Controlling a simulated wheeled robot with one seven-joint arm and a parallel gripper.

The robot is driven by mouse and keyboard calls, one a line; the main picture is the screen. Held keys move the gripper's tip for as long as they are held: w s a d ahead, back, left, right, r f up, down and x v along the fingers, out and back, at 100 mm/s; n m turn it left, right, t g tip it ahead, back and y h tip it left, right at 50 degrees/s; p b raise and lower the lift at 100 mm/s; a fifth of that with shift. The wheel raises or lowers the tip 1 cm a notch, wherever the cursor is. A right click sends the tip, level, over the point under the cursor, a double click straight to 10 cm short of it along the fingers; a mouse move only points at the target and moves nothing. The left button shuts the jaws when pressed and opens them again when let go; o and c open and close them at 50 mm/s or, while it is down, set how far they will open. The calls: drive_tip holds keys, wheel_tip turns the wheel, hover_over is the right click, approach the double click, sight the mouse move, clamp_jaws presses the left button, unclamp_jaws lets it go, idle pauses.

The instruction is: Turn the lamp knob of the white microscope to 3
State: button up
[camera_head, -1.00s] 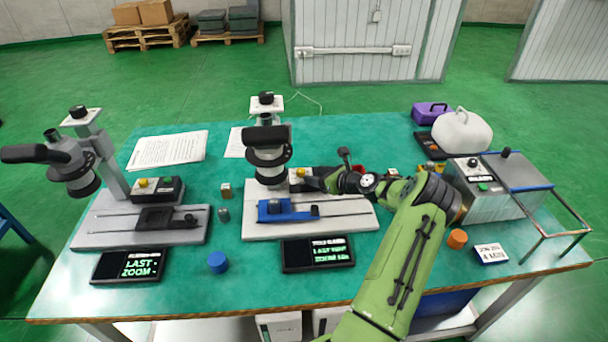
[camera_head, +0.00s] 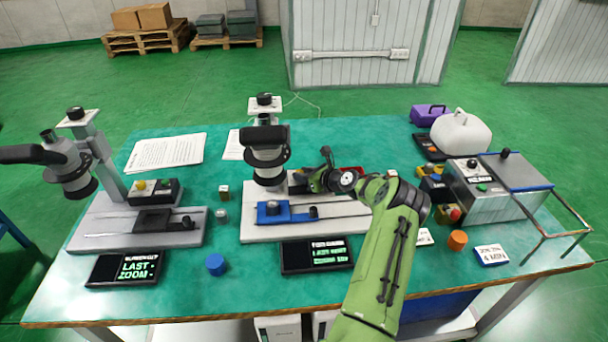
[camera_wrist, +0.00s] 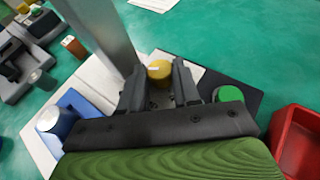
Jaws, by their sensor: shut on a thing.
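The white microscope (camera_head: 267,155) stands mid-table on a pale base with a blue stage (camera_head: 270,212). Its black control box is mostly hidden behind my gripper (camera_head: 305,182) in the head view. In the wrist view, the yellow lamp knob (camera_wrist: 160,70) sits between the two fingers of my gripper (camera_wrist: 160,88), which is shut on it. A green button (camera_wrist: 228,94) is on the same box, right of the fingers. I cannot read the knob's scale or pointer. A display (camera_head: 316,254) with green text stands in front of the base.
A second, grey-based microscope (camera_head: 130,225) with its own knob box (camera_head: 155,190) stands at left. A red tray (camera_wrist: 298,140) lies close to the right of my gripper. A metal bath unit (camera_head: 490,190) stands at right. A blue cylinder (camera_head: 216,264) stands in front.

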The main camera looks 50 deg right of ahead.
drive_tip(key=shift+a+r+h+p, duration=0.1)
drive_tip(key=shift+h+p, duration=0.2)
drive_tip(key=shift+p, duration=0.1)
drive_tip(key=m+h+p, duration=0.1)
drive_tip(key=m+p, duration=0.1)
drive_tip(key=shift+a+r+h+p, duration=0.15)
drive_tip(key=shift+a+h+p, duration=0.05)
drive_tip(key=shift+h+p, duration=0.2)
drive_tip(key=m+h+p, duration=0.1)
drive_tip(key=p, duration=0.1)
drive_tip(key=m+g+h+p, duration=0.1)
drive_tip(key=m+h+p, duration=0.1)
drive_tip(key=p, duration=0.1)
drive_tip(key=shift+w+a+g, duration=0.15)
drive_tip(key=shift+a+g, duration=0.15)
drive_tip(key=m+g+h+p, duration=0.1)
drive_tip(key=m+h+p, duration=0.2)
drive_tip(key=p, duration=0.2)
drive_tip(key=shift+w+a+g, duration=0.1)
drive_tip(key=shift+a+g, duration=0.05)
drive_tip(key=shift+g, duration=0.25)
drive_tip(key=shift+m+g+h+p, duration=0.4)
drive_tip(key=shift+m+h+p, duration=0.1)
drive_tip(key=shift+p, duration=0.65)
drive_tip(key=shift+w+f, duration=0.1)
drive_tip(key=shift+f, duration=0.1)
drive_tip(key=shift+h, duration=0.3)
drive_tip(key=o, duration=1.1)
drive_tip(key=shift+c, duration=0.2)
